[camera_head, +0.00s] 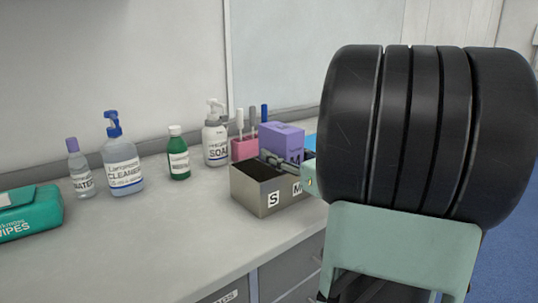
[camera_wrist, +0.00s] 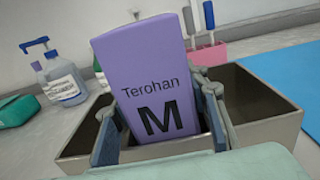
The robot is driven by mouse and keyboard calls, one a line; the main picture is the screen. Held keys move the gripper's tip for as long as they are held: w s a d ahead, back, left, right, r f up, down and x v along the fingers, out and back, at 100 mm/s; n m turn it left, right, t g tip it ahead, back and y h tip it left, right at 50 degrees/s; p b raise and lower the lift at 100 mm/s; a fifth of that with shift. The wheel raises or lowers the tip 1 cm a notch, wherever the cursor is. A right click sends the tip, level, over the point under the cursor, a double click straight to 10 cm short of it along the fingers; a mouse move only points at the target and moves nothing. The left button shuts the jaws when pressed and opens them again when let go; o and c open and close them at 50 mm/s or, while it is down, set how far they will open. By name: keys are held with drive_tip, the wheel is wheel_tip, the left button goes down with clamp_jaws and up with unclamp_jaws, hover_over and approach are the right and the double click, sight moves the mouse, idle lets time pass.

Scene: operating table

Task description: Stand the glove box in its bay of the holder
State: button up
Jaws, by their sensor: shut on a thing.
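The glove box is purple and marked M (camera_head: 282,140); in the wrist view (camera_wrist: 150,75) it also reads "Terohan". My gripper (camera_head: 272,160) is shut on it, with one finger on each side in the wrist view (camera_wrist: 160,115). The holder (camera_head: 288,200) is a grey metal open box with S and M labels on its front. The glove box is upright or nearly so at the holder's middle, between an empty bay on each side in the wrist view (camera_wrist: 272,132). Its lower end is at or below the rim; whether it touches the bay floor is hidden.
Behind the holder are a pink cup (camera_head: 243,149) with pens and a soap bottle (camera_head: 215,143). A green bottle (camera_head: 179,160), cleaner bottle (camera_head: 123,165), water bottle (camera_head: 80,175) and teal wipes pack (camera_head: 30,212) stand left. A blue mat (camera_wrist: 285,70) lies right. The front counter is clear.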

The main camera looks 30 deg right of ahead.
drive_tip(key=shift+f+b, duration=0.15)
drive_tip(key=shift+b, duration=0.15)
drive_tip(key=o, duration=1.4)
drive_tip(key=shift+s+r+p, duration=0.15)
drive_tip(key=shift+r+p, duration=0.1)
drive_tip(key=shift+p, duration=0.15)
drive_tip(key=s+d, duration=0.1)
drive_tip(key=s, duration=1)
drive_tip(key=shift+s+d, duration=0.3)
drive_tip(key=shift+f, duration=0.1)
